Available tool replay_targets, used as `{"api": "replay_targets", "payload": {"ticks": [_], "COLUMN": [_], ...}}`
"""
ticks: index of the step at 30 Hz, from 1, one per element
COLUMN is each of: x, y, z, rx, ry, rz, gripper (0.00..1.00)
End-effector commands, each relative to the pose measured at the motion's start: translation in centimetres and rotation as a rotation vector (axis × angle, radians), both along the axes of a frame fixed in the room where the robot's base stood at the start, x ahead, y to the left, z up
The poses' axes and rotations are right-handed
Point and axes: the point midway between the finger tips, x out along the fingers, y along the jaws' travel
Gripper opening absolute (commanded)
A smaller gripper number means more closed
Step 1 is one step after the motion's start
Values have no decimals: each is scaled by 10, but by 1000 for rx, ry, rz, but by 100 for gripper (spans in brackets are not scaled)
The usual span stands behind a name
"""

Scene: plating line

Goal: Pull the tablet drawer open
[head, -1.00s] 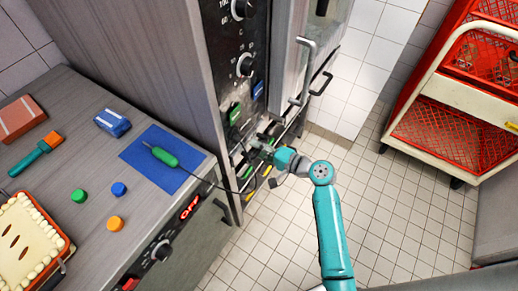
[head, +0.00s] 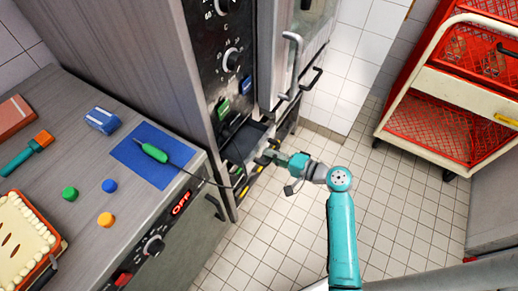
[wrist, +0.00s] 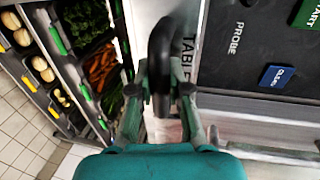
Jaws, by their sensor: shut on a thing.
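The tablet drawer (head: 243,146) sits low in the oven's front, below the green and blue buttons. It stands partly pulled out, and its dark inside shows from above. My gripper (head: 270,156) is at the drawer's front edge. In the wrist view my gripper (wrist: 160,100) is shut on a dark, rounded handle (wrist: 161,50). Beside the handle, a pale front carries partly hidden lettering that reads "TABLE". The fingers and the handle hide part of that front.
A green-handled probe (head: 154,152) lies on a blue mat (head: 182,170) on the left counter; its cable hangs towards the oven front. The oven door handle (head: 293,62) juts out above right. A red-crate trolley (head: 437,125) stands right. Tiled floor behind my gripper is clear.

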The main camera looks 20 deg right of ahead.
Motion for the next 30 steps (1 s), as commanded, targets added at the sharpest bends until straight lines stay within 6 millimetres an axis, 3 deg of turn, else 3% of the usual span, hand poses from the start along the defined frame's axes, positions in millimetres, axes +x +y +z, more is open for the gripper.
{"api": "replay_targets", "payload": {"ticks": [3,9,20,21,24,30], "x": [-19,-37,-40,-40,-40,-40], "y": [-16,-28,-29,-29,-29,-28], "z": [-2,-1,-1,-1,-1,-1], "rx": [0,-1,-2,-2,-1,-1], "ry": [3,2,2,2,1,1], "rz": [-7,-4,-2,-2,-1,-1], "gripper": [0,0,0,22,43,43]}}
